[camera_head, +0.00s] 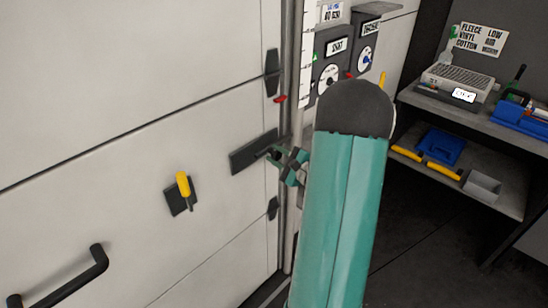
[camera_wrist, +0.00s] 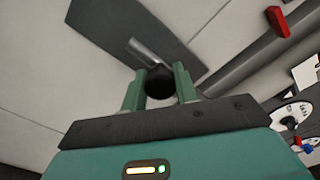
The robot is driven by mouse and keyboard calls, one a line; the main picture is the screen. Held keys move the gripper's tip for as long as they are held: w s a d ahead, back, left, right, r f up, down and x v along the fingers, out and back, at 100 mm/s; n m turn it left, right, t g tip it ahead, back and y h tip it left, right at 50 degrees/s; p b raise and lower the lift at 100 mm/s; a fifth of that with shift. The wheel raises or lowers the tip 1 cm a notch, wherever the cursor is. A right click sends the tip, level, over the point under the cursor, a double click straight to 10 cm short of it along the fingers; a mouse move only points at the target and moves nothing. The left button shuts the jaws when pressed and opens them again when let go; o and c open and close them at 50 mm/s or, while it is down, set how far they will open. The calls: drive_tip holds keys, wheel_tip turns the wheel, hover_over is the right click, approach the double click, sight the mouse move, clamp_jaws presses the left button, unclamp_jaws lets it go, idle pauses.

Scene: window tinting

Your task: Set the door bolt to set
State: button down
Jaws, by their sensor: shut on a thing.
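The door bolt is a metal rod with a dark round knob (camera_wrist: 159,84) on a dark plate (camera_wrist: 118,30) on the pale door. In the wrist view my gripper (camera_wrist: 160,86) has its two green fingers on either side of the knob, shut on it. In the head view the dark plate (camera_head: 246,155) lies near the door's right edge, and my gripper (camera_head: 272,155) reaches it from the right. My arm hides part of the area beside the frame. Any markings for the bolt's positions are not readable.
A yellow-handled latch (camera_head: 183,185) and a black pull handle (camera_head: 62,282) are on the door to the left. Dial panels (camera_head: 329,77) stand above my arm. A red tab (camera_head: 280,99) sits by the door edge. Shelves (camera_head: 470,185) with trays stand at the right.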

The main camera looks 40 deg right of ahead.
drive_tip(key=c, duration=1.1)
unclamp_jaws()
drive_tip(key=shift+d, duration=0.3)
drive_tip(key=shift+a, duration=0.1)
drive_tip(key=shift+s, duration=0.1)
drive_tip(key=s, duration=1.3)
drive_tip(key=shift+s+d, duration=0.2)
drive_tip(key=shift+s, duration=0.15)
